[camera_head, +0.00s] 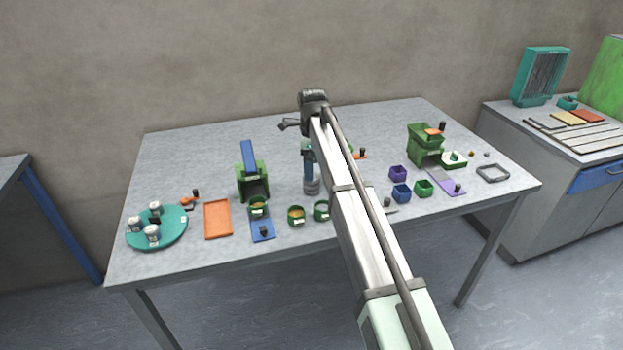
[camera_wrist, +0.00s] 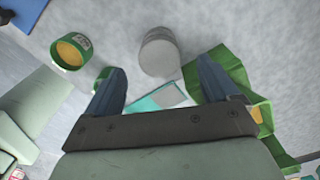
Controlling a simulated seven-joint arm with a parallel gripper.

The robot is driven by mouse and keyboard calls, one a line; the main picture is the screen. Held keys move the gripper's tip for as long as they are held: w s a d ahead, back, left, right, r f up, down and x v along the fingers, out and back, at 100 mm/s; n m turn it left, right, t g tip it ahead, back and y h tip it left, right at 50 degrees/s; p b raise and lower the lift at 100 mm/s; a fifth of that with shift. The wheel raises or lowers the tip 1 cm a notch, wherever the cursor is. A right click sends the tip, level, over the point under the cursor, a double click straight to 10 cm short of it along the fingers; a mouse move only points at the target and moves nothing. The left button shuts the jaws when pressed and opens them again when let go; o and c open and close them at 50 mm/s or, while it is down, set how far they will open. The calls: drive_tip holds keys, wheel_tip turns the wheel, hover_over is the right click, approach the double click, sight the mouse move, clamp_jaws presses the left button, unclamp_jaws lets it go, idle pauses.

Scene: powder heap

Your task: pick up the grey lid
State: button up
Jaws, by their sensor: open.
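A round grey piece, which looks like the grey lid (camera_wrist: 158,50), shows in the wrist view just beyond my fingertips, near the middle. In the head view a grey cylinder (camera_head: 312,187) stands near the middle of the table, just below my gripper (camera_head: 308,150). I cannot tell whether the lid is a separate part on a jar. My gripper also shows in the wrist view (camera_wrist: 160,76), with its two blue fingers apart and nothing between them. The lid is apart from both fingers. My arm hides part of the table right of it.
Green cups (camera_head: 296,215) stand close by at the front. A green holder with a blue piece (camera_head: 252,180) is to the left. A teal round tray (camera_head: 172,240) and an orange tray (camera_head: 217,232) lie farther left. Purple and green boxes (camera_head: 398,173) are right. The table's back is clear.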

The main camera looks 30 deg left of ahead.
drive_tip(key=shift+f, duration=1.6)
drive_tip(key=shift+c, duration=0.2)
drive_tip(key=c, duration=1.1)
wheel_tip(320, 180, up, 9)
drive_tip(key=s+a, duration=0.3)
drive_tip(key=s, duration=0.2)
drive_tip(key=s+a+f, duration=0.1)
drive_tip(key=s+a, duration=0.2)
drive_tip(key=s, duration=0.3)
drive_tip(key=s+a, duration=0.3)
drive_tip(key=s, duration=0.2)
drive_tip(key=shift+s+f, duration=0.3)
drive_tip(key=shift+s, duration=0.05)
